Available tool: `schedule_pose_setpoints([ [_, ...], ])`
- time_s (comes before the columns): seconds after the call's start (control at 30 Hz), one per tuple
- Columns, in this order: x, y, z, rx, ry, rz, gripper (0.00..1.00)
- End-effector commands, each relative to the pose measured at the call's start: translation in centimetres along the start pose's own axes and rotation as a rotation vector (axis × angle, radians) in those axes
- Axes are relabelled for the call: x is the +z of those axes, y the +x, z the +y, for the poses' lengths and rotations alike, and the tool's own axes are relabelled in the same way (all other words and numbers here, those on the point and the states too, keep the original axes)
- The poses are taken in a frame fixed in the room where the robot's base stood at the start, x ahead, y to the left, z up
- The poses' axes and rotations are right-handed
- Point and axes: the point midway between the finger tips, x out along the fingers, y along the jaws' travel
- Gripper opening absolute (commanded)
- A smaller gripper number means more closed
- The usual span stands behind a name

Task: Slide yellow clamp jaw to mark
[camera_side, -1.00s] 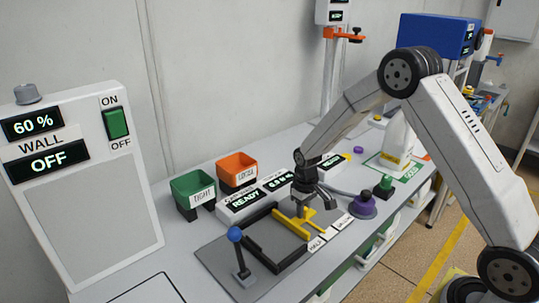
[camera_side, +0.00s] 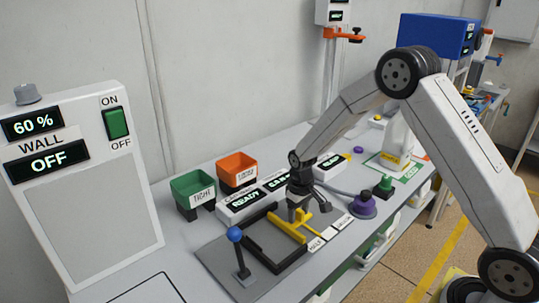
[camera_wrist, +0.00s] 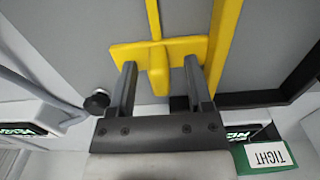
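The yellow clamp jaw (camera_side: 287,229) lies on the grey fixture plate (camera_side: 222,262), beside a black frame (camera_side: 272,262). It also shows in the wrist view, with a cross-piece and a raised middle block (camera_wrist: 158,78). My gripper (camera_side: 298,216) is down at the jaw. In the wrist view my gripper (camera_wrist: 160,75) has one finger on each side of the raised block, with a visible gap on both sides. The fingers partly cover the cross-piece. The mark is not clearly identifiable; small white labels (camera_side: 317,244) lie at the plate's right edge.
A blue-knobbed lever (camera_side: 235,235) stands at the plate's front. A green bin (camera_side: 193,186) and an orange bin (camera_side: 237,169) stand behind, near a display box (camera_side: 240,203) reading READY. A purple knob (camera_side: 363,204) and a green button (camera_side: 384,183) are to the right.

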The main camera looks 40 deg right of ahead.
Motion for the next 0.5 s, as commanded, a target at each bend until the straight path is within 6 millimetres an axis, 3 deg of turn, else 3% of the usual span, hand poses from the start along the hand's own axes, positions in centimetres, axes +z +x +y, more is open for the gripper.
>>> schedule_pose_setpoints([
  [0.5, 0.09, -0.31, 0.05, 0.0, 0.001, -0.003, 0.82],
])
